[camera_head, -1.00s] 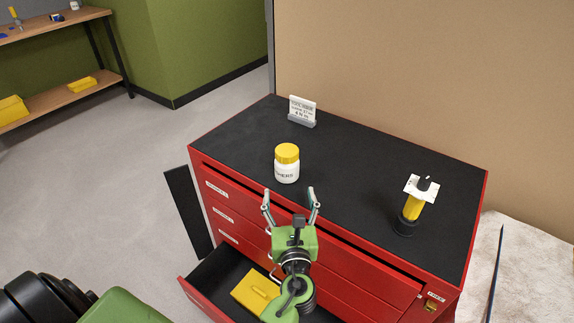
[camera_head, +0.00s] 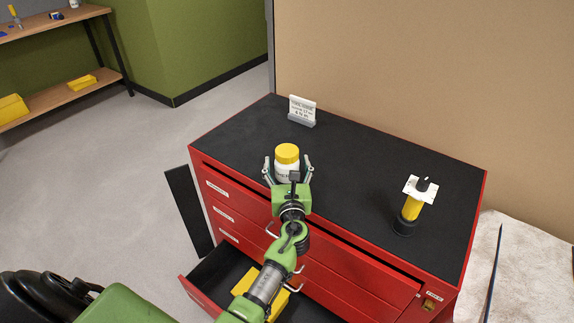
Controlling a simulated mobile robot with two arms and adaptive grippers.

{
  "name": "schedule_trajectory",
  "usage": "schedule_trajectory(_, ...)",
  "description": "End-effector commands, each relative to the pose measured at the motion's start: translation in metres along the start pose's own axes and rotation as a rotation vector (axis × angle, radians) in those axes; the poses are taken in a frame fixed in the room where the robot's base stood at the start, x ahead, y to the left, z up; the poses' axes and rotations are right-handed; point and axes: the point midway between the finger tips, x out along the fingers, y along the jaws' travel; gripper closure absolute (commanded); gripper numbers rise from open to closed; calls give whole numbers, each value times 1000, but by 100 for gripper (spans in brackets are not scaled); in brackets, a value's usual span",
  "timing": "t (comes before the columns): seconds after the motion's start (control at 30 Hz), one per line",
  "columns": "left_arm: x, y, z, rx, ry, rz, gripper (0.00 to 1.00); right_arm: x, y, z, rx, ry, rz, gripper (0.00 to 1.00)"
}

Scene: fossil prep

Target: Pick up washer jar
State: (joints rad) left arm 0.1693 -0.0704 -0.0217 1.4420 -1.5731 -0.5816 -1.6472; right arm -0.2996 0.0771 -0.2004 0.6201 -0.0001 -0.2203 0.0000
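The washer jar (camera_head: 287,155) is a white jar with a yellow lid. It stands upright on the black top of the red tool cabinet, near its front left edge. My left gripper (camera_head: 288,170) is at the jar, with one finger on each side of its body. The fingers are spread wider than the jar, and small gaps seem to show at both sides. The gripper hides the lower front of the jar and most of its label. My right gripper is not in view.
The red cabinet (camera_head: 340,262) has an open lower drawer with a yellow item (camera_head: 245,281) in it. A sign (camera_head: 302,110) stands behind the jar. A yellow and black tool (camera_head: 411,208) with a white tag stands at the right. The cabinet top between them is clear.

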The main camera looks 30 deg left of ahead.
Motion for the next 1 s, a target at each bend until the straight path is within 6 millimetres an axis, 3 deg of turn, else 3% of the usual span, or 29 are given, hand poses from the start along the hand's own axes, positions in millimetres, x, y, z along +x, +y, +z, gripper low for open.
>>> schedule_trajectory(0.17,0,0,0,0,0,0,31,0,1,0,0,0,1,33)
schedule_trajectory(0.33,0,0,0,0,0,1,72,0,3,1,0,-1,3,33)
schedule_trajectory(0.37,0,0,0,0,0,1,77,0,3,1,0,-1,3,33)
schedule_trajectory(0.77,0,0,4,-1,-1,1,77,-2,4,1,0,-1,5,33)
schedule_trajectory(1.0,0,0,28,-2,-2,1,77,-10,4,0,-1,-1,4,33)
